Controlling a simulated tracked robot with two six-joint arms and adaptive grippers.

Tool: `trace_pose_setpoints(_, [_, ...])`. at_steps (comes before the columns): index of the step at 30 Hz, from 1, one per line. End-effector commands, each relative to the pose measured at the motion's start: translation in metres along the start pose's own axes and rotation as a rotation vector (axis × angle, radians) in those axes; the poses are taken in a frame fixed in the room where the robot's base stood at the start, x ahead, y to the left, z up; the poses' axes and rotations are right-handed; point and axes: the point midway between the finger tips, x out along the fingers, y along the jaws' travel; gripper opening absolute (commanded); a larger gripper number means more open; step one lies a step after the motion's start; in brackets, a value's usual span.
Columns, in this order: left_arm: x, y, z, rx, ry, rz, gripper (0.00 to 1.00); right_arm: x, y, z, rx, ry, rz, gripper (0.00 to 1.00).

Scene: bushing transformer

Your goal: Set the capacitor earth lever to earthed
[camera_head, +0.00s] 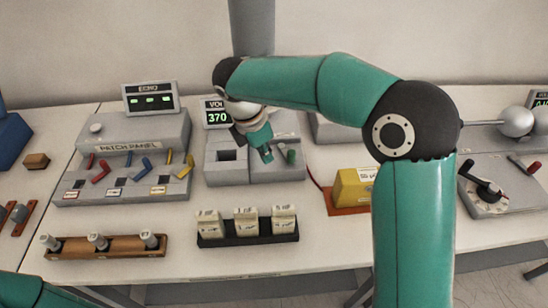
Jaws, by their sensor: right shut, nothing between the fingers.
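A small green-tipped lever (291,156) stands on the right part of the grey unit (220,174) with the square opening. I take it for the capacitor earth lever, but I see no readable label on it. My right gripper (266,154) is shut and empty above this unit, just left of the lever. Whether it touches the lever I cannot tell. My right arm and wrist hide part of the unit's back. Only a piece of my left arm shows at the bottom left; its gripper is out of view.
A display (217,113) reading 370 stands behind the unit. In front is a black rack (248,239) with three pale blocks. The patch panel (130,147) stands left, a yellow block (354,188) right. A red-handled lever (533,167) is at far right.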

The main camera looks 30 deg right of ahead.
Motion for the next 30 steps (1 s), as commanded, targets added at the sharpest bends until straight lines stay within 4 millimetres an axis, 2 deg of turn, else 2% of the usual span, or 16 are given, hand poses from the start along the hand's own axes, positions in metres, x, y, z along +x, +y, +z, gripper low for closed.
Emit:
trace_pose_setpoints(3, [0.002,-0.001,0.0,0.0,0.0,0.0,0.4,-0.026,0.0,0.0,0.002,0.002,0.003,0.0])
trace_pose_setpoints(6, [0.002,-0.001,0.0,0.0,0.0,0.0,0.4,-0.042,-0.001,0.001,0.001,0.002,0.001,0.0])
trace_pose_setpoints(11, [0.001,0.0,0.0,0.0,0.0,0.0,0.4,-0.059,-0.001,0.001,0.001,0.001,0.0,0.0])
trace_pose_setpoints(30, [0.001,0.0,0.0,0.0,0.0,0.0,0.4,-0.062,-0.002,0.002,0.003,0.001,-0.002,0.0])
